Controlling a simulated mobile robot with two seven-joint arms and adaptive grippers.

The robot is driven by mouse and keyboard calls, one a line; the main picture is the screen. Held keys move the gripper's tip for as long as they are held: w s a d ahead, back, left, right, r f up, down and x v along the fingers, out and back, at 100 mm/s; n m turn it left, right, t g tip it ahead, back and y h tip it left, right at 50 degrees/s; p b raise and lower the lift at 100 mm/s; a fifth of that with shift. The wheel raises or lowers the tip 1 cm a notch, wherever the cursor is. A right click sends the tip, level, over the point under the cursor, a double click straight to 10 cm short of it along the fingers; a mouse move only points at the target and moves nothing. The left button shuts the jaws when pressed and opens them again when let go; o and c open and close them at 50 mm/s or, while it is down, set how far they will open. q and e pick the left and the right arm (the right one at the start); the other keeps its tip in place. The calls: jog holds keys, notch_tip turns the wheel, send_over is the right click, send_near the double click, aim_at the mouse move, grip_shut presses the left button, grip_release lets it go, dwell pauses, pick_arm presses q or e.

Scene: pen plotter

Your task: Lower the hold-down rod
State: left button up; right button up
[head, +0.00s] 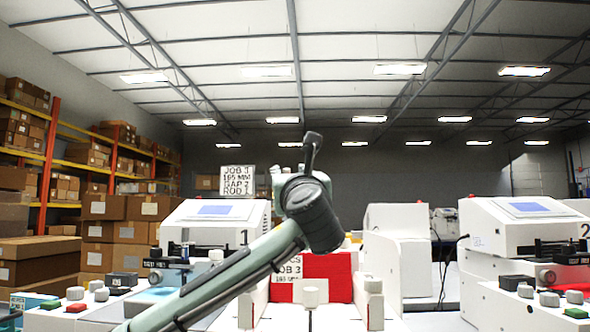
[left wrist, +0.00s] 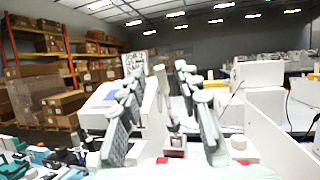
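My left arm rises from the bottom left in the head view, and its dark wrist blocks most of my left gripper. In the left wrist view my left gripper (left wrist: 160,82) is open, its two grey-green fingers apart. A pale upright piece (left wrist: 161,78) shows between the fingers, and I cannot tell its distance. Plotter 1 (head: 216,224) stands left of the wrist, with a dark bar (head: 172,262) across its front. Plotter 2 (head: 525,222) at the right has a similar dark bar (head: 537,249). I cannot tell for sure which bar is the hold-down rod. My right gripper is not in view.
A sign (head: 236,180) reads job 3, 185 mm, gap 2, rod L. Shelves of boxes (head: 115,208) stand far left.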

pick_arm(q)
jog(key=s+d, duration=0.1)
jog(key=s, duration=0.6)
jog(key=shift+d, duration=0.25)
